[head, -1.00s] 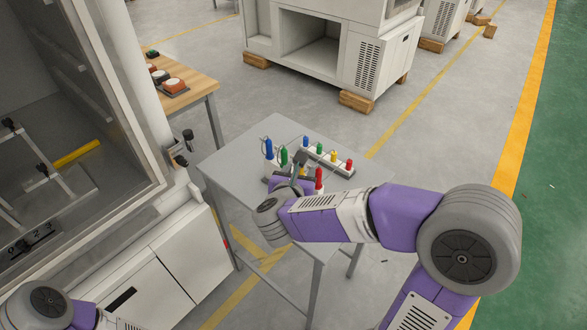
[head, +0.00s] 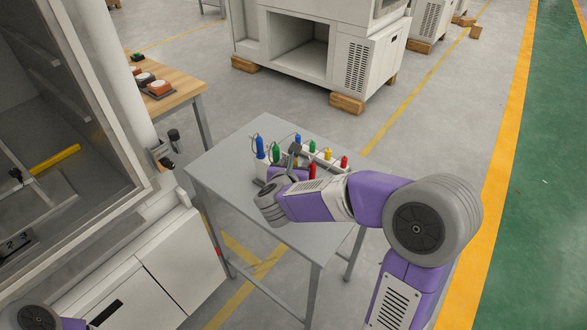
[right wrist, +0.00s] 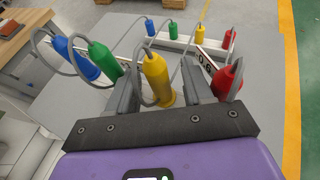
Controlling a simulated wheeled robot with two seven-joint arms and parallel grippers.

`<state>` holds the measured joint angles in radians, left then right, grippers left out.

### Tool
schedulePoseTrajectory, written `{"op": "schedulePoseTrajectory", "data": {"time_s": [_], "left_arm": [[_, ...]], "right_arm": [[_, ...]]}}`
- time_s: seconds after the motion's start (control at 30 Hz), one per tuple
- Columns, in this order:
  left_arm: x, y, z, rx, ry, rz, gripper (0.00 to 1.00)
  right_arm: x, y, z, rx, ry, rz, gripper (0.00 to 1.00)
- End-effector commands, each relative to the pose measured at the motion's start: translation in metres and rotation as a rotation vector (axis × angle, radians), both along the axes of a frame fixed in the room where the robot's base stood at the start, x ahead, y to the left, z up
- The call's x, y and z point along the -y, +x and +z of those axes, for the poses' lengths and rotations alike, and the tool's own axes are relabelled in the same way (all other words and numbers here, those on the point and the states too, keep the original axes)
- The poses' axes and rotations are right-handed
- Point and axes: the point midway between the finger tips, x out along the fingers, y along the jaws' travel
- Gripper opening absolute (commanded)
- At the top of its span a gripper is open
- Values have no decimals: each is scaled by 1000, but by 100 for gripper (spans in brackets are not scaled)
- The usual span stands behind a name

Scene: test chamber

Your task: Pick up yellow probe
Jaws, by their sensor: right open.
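A near yellow probe (right wrist: 157,80) stands in the right wrist view between the two fingers of my right gripper (right wrist: 160,68). The fingers are open on either side of it, and a grey cable loops in front of its left side. In the head view my right gripper (head: 292,158) is over the near row of probes, and it mostly hides the near yellow probe. A second yellow probe (head: 327,153) stands in the far row, also seen in the right wrist view (right wrist: 196,32). My left gripper is out of view; only part of that arm shows at bottom left.
Near-row neighbours are a blue probe (head: 260,147), a green probe (head: 276,153) and a red probe (head: 312,170). The far white rack (right wrist: 182,45) also holds blue, green and red ones. The grey table (head: 225,170) is bare at left. A glass-fronted cabinet (head: 150,270) stands left.

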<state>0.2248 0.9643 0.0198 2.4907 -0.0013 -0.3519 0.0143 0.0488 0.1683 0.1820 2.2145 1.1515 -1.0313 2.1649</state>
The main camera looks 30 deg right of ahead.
Motion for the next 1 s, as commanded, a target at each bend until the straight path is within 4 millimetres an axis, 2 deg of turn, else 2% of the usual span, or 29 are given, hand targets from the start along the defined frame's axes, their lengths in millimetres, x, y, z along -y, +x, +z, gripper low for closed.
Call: {"op": "schedulePoseTrajectory", "data": {"time_s": [0.17,0.2,0.5,0.53,0.8,0.87,1.0], "left_arm": [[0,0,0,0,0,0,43],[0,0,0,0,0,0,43],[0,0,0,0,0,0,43],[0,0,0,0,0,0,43],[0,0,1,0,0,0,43],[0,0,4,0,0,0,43],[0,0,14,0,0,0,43]], "right_arm": [[0,0,0,0,0,0,51],[0,0,0,0,0,0,48],[0,0,0,0,0,0,2],[0,0,0,0,0,0,0],[0,0,3,2,-1,0,0],[0,0,9,3,-1,0,0],[0,0,35,6,0,-1,0]]}}
